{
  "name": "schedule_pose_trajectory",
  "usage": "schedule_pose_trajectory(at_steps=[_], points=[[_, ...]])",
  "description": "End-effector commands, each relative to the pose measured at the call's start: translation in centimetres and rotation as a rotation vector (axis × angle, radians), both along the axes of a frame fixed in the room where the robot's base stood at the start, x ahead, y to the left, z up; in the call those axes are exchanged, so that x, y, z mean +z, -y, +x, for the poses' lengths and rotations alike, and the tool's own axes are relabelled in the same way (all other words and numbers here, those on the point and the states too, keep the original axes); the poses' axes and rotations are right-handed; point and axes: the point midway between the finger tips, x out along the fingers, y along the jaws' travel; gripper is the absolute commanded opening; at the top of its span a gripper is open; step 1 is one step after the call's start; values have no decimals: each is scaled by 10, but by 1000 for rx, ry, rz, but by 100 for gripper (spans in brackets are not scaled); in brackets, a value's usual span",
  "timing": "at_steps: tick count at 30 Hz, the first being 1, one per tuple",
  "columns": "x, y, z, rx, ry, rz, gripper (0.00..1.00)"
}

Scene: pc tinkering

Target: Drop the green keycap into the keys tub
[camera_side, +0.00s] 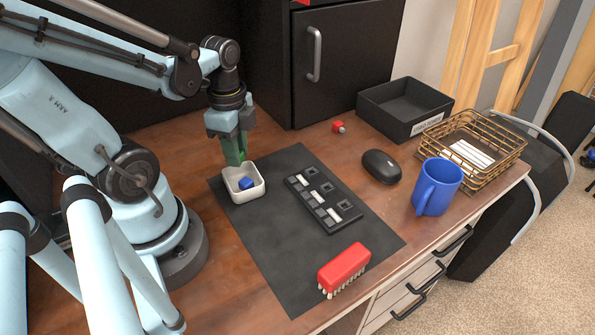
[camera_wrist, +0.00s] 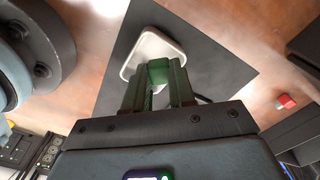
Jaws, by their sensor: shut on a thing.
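My gripper (camera_side: 236,152) is shut on the green keycap (camera_wrist: 158,70), which shows between the fingertips in the wrist view. In the side view the fingers hide most of the keycap. The keys tub, a small white open tub (camera_side: 259,190), stands on the dark mat with a blue keycap (camera_side: 246,183) inside. My gripper points down just above the tub's back edge in the side view. In the wrist view the white tub (camera_wrist: 177,44) lies just beyond the fingertips, and the held keycap overlaps its near rim.
A black key board (camera_side: 327,203) and a red brush (camera_side: 343,268) lie on the mat (camera_side: 283,245). A red keycap (camera_side: 338,127), black mouse (camera_side: 381,167), blue mug (camera_side: 437,187), black labelled tray (camera_side: 398,130) and wire basket (camera_side: 497,178) stand farther right.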

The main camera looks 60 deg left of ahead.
Motion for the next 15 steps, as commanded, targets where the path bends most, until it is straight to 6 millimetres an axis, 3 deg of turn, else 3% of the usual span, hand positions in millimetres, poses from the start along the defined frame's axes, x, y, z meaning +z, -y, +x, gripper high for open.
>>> schedule_pose_trajectory(at_steps=[14, 15], points=[[-8, 0, 0, 0, 0, 0, 0], [-8, 0, 0, 0, 0, 0, 29]])
